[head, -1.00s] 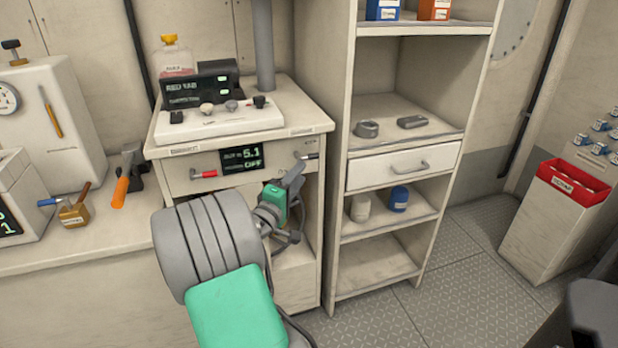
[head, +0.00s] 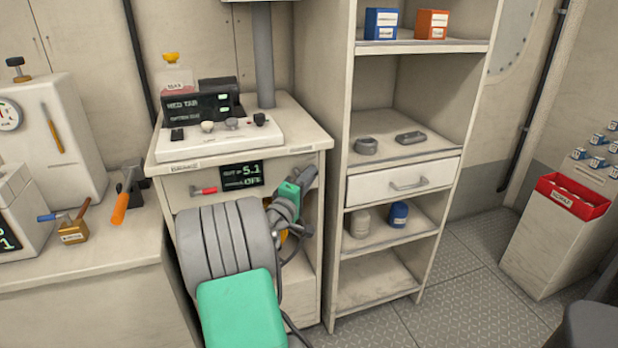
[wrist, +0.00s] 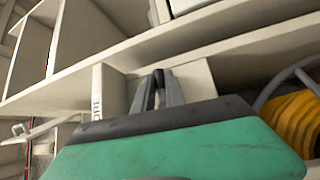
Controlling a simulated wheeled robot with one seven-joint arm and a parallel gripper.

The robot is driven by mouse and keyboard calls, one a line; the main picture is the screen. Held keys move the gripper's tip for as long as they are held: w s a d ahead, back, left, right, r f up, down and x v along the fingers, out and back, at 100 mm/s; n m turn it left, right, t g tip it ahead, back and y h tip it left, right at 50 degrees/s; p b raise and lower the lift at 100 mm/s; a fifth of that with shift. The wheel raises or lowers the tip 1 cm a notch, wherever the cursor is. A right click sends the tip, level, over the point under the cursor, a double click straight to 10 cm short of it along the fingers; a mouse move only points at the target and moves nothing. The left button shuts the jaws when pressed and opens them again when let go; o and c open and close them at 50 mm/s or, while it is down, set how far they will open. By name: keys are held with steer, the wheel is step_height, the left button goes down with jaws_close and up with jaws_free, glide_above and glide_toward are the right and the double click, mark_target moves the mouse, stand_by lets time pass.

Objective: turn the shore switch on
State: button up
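The cabinet front (head: 183,202) carries a red-handled lever (head: 204,190) at left and a dark display (head: 241,175) reading 5.1 with OFF below. A pale label (wrist: 97,105) ending in "ORE" shows in the wrist view, just left of my fingers. The shore switch itself cannot be made out; my arm and gripper cover the right part of the front. My gripper (head: 312,172) is at the front's right end, and it shows in the wrist view (wrist: 158,76) with its dark fingertips together against a pale panel. Nothing is clearly visible between them.
A console (head: 215,143) with knobs stands on the cabinet top, beside a grey post (head: 263,60). Open shelving with a drawer (head: 405,181) stands close at right. A yellow ribbed object (wrist: 295,118) and grey cable lie right of my gripper. Floor at right (head: 455,275) is clear.

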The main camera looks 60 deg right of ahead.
jaws_close()
steer(key=shift+r+m+y+p, duration=0.1)
steer(key=shift+m+y+p, duration=0.2)
steer(key=shift+p, duration=0.35)
steer(key=shift+w+a+f+m+t+y+p, duration=0.4)
steer(key=shift+m+t+y+p, duration=0.5)
steer(key=shift+m+y+p, duration=0.8)
steer(key=shift+w+a+f+m+t+y+p, duration=0.35)
steer(key=shift+m+t+y+p, duration=0.75)
steer(key=shift+y+p, duration=1)
steer(key=shift+w+a+f+m+t+y+p, duration=0.25)
steer(key=shift+f+m+t+y+p, duration=0.4)
steer(key=shift+m+y+p, duration=1.2)
steer(key=shift+r, duration=0.1)
